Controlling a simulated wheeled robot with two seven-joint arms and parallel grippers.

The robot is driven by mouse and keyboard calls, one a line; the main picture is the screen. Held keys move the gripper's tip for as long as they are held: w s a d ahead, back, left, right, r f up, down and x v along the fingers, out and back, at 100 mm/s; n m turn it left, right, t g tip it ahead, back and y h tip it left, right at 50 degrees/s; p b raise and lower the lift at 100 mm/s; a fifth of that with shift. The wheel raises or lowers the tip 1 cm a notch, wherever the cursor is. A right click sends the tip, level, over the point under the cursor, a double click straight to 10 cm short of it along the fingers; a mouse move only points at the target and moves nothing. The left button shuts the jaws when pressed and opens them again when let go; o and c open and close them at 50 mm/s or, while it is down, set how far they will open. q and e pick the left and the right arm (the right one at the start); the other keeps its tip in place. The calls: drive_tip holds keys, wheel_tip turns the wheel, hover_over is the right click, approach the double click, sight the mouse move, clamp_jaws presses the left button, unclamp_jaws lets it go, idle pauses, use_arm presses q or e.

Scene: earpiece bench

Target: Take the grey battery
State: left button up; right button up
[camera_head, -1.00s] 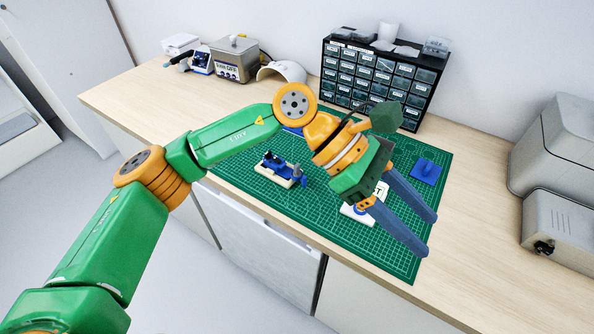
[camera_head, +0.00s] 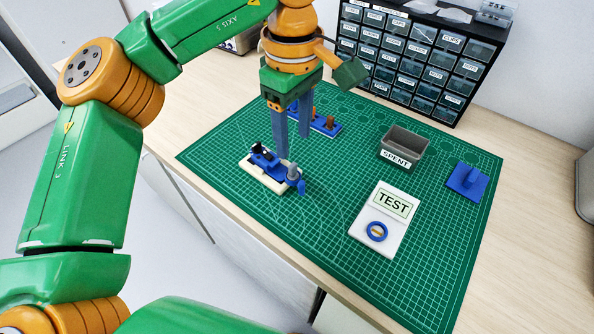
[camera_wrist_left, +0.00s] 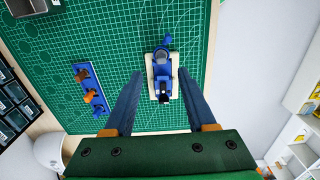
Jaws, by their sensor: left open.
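A small grey cylinder, which looks like the grey battery (camera_head: 293,172), stands upright at the near right end of a blue fixture (camera_head: 266,162) on a cream base. In the left wrist view the grey top (camera_wrist_left: 161,56) shows between the fingertips' lines, beyond them. My left gripper (camera_head: 294,149) points down with its jaws open and empty, above and just behind the fixture; its fingertips also show in the left wrist view (camera_wrist_left: 160,74). The fingers appear apart from the cylinder. My right gripper is not in view.
A blue rack (camera_head: 327,127) with orange-brown pieces lies behind the gripper. A grey bin marked SPENT (camera_head: 404,143), a white TEST plate (camera_head: 371,215) with a blue ring, and a blue block (camera_head: 467,181) lie to the right. The green mat (camera_head: 330,260) is clear in front.

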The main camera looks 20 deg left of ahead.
sight(293, 165)
use_arm(q)
wheel_tip(293, 165, down, 7)
drive_tip(key=shift+a+r+p, duration=0.15)
drive_tip(key=shift+p, duration=0.5)
clamp_jaws()
